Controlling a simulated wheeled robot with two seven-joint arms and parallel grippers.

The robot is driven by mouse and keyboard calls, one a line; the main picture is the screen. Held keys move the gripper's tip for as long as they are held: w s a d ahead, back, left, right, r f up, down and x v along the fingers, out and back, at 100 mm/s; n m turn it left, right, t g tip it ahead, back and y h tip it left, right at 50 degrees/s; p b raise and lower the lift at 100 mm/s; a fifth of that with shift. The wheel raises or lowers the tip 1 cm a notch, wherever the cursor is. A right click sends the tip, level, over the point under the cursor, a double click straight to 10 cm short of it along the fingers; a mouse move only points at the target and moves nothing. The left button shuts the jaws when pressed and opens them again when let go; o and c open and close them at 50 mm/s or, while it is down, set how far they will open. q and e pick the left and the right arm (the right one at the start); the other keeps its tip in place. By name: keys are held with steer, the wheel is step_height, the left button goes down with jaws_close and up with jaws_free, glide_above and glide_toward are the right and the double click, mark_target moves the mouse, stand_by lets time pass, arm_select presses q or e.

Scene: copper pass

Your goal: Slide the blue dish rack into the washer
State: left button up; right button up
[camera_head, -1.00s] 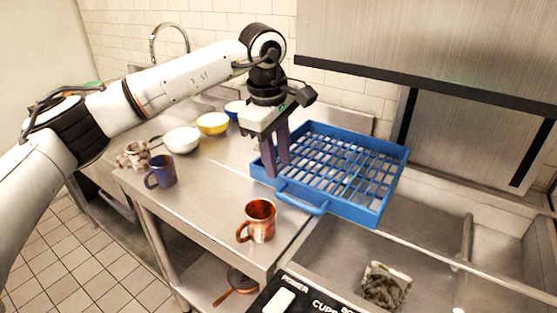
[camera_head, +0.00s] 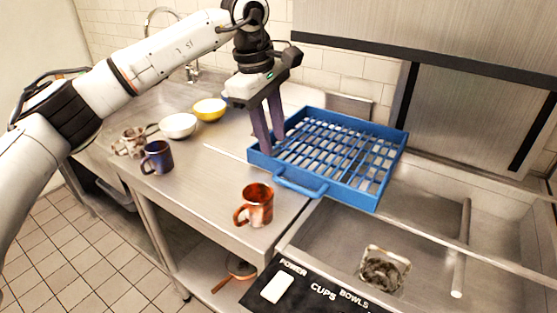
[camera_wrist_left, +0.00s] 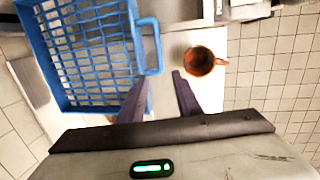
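The blue dish rack (camera_head: 345,192) straddles the counter's right end and the left side of the washer (camera_head: 430,250). It is a grid tray with a loop handle (camera_head: 300,186) at its front; it also shows in the left wrist view (camera_wrist_left: 68,108). The washer has a raised grey hood (camera_head: 455,45) and an open basin with rails. My left gripper (camera_head: 271,148) points down at the rack's left end. Its fingers are apart; in the left wrist view (camera_wrist_left: 161,78) bare counter shows between their tips. Whether a finger touches the rack is unclear. My right gripper is not in view.
A copper mug (camera_head: 257,206) stands on the counter before the rack. A dark blue mug (camera_head: 157,158), a white bowl (camera_head: 178,126) and a yellow bowl (camera_head: 209,109) stand farther left. The control panel (camera_head: 310,292) is at the front. A strainer (camera_head: 383,270) sits in the basin.

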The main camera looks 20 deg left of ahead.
mark_target(287, 182)
arm_select(q)
steer(key=f+h+b, duration=0.1)
steer(key=f+b, duration=0.1)
steer(key=f, duration=0.1)
steer(key=w+d+f+h+b, duration=0.1)
steer(key=f+b, duration=0.1)
steer(key=f, duration=0.2)
steer(key=d+f+h+b, duration=0.1)
steer(key=f+b, duration=0.1)
steer(key=f, duration=0.2)
steer(key=shift+w+f+h, duration=0.2)
steer(key=shift+w+h, duration=0.1)
steer(key=shift+w, duration=0.05)
jaws_close()
